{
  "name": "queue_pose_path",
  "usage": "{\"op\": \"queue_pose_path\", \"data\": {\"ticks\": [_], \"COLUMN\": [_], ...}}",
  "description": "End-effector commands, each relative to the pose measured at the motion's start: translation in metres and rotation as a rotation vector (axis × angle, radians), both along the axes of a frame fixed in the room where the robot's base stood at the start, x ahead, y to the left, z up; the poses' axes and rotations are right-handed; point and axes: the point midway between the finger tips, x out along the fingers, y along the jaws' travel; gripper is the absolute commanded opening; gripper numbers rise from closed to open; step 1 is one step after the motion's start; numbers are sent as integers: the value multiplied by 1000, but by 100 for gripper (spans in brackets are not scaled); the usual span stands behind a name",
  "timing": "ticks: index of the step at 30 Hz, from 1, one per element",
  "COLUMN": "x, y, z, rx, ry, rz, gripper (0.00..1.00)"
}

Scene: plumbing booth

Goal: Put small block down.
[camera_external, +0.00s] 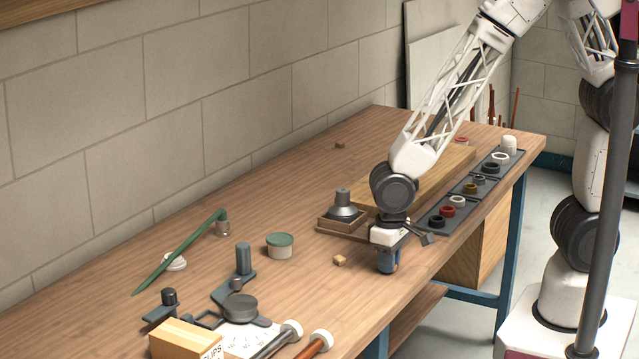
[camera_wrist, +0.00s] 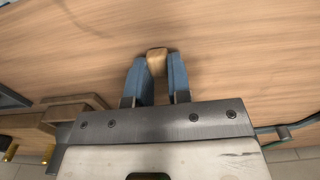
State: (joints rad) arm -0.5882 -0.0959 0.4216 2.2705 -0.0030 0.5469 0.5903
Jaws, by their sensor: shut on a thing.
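A small tan wooden block (camera_wrist: 157,62) sits between the tips of my gripper (camera_wrist: 157,72) in the wrist view, with a blue finger on each side. The gripper is shut on it. The tabletop lies behind the block; whether it touches the wood I cannot tell. In the external view my gripper (camera_external: 388,266) points down near the front edge of the workbench, and the held block is not clearly visible between the fingers.
A wooden base (camera_external: 326,224) with a grey fitting stands behind the gripper. A dark tray (camera_external: 436,223) of rings runs along the right edge. A green-lidded tub (camera_external: 280,246), a cardboard box (camera_external: 186,339) and tools lie left. Bare wood (camera_external: 325,295) lies left of the gripper.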

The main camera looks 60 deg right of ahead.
Motion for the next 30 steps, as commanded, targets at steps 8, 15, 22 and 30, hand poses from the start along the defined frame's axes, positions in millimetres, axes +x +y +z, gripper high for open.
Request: {"op": "queue_pose_path", "data": {"ticks": [8, 15, 22, 30], "x": [0, 0, 0, 0], "y": [0, 0, 0, 0], "z": [-1, -3, -3, 4], "rx": [0, 0, 0, 1], "ry": [0, 0, 0, -2], "rz": [0, 0, 0, 0], "gripper": [0, 43, 44, 44]}}
